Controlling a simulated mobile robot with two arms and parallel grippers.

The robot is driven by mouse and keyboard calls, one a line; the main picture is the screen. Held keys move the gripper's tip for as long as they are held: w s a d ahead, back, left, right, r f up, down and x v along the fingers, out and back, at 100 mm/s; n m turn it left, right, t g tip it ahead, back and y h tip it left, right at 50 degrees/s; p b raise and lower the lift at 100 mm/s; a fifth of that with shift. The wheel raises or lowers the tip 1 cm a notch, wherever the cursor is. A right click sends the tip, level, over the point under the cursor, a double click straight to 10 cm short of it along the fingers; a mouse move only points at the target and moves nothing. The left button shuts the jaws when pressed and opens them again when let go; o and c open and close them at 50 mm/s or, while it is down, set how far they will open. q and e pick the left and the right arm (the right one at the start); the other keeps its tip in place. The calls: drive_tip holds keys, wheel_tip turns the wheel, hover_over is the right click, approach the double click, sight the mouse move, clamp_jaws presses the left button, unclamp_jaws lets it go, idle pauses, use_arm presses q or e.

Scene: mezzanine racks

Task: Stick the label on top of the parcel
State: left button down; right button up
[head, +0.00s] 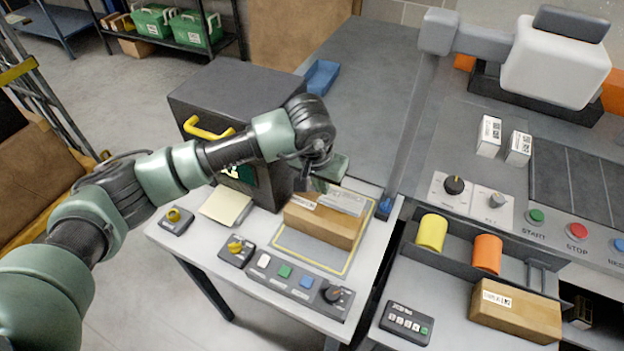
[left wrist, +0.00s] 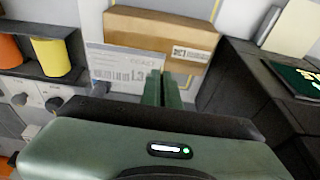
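A brown cardboard parcel (head: 322,225) lies inside a yellow-outlined area on the light work table. It has a small printed sticker; the parcel also shows at the top of the left wrist view (left wrist: 150,26). My left gripper (head: 322,185) is just above the parcel's far side. Its fingers (left wrist: 163,76) are closed on the edge of a white printed label (left wrist: 122,66) with a barcode. In the head view the label (head: 345,201) overlaps the parcel's right part; I cannot tell whether they touch. My right gripper is not in view.
A dark cabinet (head: 225,95) with a yellow handle stands behind the left of the table. A button panel (head: 300,284) lies in front of the parcel. To the right are another carton (head: 515,312), yellow (head: 432,232) and orange rolls (head: 487,253), and a control console.

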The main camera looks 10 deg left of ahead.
sight(322, 207)
use_arm(q)
drive_tip(key=shift+a+f, duration=0.2)
drive_tip(key=shift+f, duration=0.6)
drive_tip(key=shift+f+b, duration=0.4)
drive_tip(key=shift+f, duration=1.8)
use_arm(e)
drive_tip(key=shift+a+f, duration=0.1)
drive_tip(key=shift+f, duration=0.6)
use_arm(q)
drive_tip(key=shift+b, duration=0.45)
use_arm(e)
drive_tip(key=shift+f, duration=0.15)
use_arm(q)
drive_tip(key=shift+f+b, duration=0.1)
drive_tip(key=shift+b, duration=0.25)
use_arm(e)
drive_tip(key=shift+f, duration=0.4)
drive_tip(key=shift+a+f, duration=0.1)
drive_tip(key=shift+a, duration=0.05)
use_arm(q)
drive_tip(key=shift+f+b, duration=0.15)
drive_tip(key=shift+b, duration=0.45)
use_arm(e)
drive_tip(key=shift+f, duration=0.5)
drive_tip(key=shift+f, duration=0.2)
use_arm(q)
drive_tip(key=shift+b, duration=0.55)
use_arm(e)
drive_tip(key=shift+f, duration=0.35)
